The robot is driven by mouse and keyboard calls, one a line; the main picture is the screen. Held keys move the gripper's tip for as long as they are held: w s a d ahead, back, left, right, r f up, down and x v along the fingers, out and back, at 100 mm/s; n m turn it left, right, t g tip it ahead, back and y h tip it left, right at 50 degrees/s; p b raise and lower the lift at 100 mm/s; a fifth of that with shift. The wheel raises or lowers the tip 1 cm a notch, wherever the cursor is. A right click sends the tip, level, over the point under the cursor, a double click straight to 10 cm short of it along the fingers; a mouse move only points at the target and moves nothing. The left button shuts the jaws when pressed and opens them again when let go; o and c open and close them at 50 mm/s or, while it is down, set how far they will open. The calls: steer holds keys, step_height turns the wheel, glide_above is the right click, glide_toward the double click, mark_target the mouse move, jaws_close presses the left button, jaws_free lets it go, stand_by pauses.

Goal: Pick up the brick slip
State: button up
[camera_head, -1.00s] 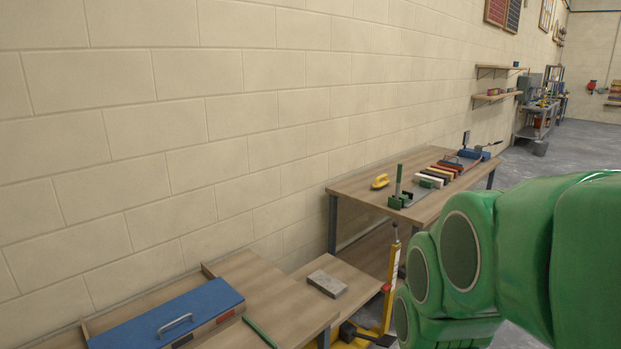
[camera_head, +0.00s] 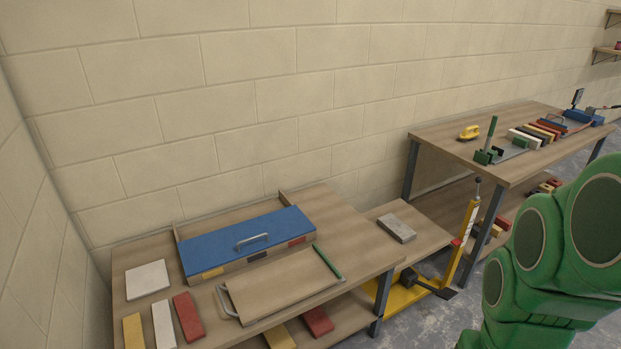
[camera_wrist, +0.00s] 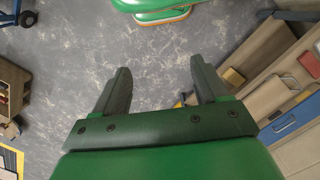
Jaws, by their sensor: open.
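Several flat, slip-like pieces lie at the front left of the near bench in the head view: a yellow one (camera_head: 134,331), a white one (camera_head: 164,324) and a red one (camera_head: 187,317). A grey block (camera_head: 396,227) lies alone on a wooden lift platform right of the bench. I cannot tell which of these is the brick slip. My gripper (camera_wrist: 159,67) is open and empty in the wrist view, over bare floor, apart from all of these. In the head view only green links of my arm show, at the right.
The near bench (camera_head: 350,253) holds a blue-lidded box (camera_head: 215,247), a wooden tray (camera_head: 275,292) and a white square tile (camera_head: 147,279). The yellow lift (camera_head: 403,297) stands between it and a farther bench (camera_head: 438,136) with coloured bars and tools. A wall runs behind.

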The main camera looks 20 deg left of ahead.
steer(key=w+a+r+n, duration=0.1)
steer(key=w+a, duration=0.4)
steer(key=w, duration=0.5)
steer(key=w+a+n, duration=0.1)
steer(key=w+a, duration=0.3)
steer(key=w, duration=0.7)
steer(key=w+a+f+n, duration=0.1)
steer(key=w+a+f, duration=0.2)
steer(key=w+a, duration=0.3)
steer(key=w+a+f+n+t, duration=0.15)
steer(key=w+a, duration=0.25)
steer(key=a, duration=0.4)
steer(key=w+a+f, duration=0.3)
steer(key=w+a, duration=0.2)
steer(key=a, duration=0.2)
steer(key=n, duration=0.5)
glide_toward(188, 315)
steer(key=shift+w+d+f, duration=0.15)
steer(key=shift+w, duration=0.1)
steer(key=shift+s+a+f, duration=0.25)
steer(key=shift+a+f, duration=0.05)
steer(key=shift+f, duration=0.25)
steer(key=shift+s+f, duration=0.1)
steer(key=shift+f, duration=3.5)
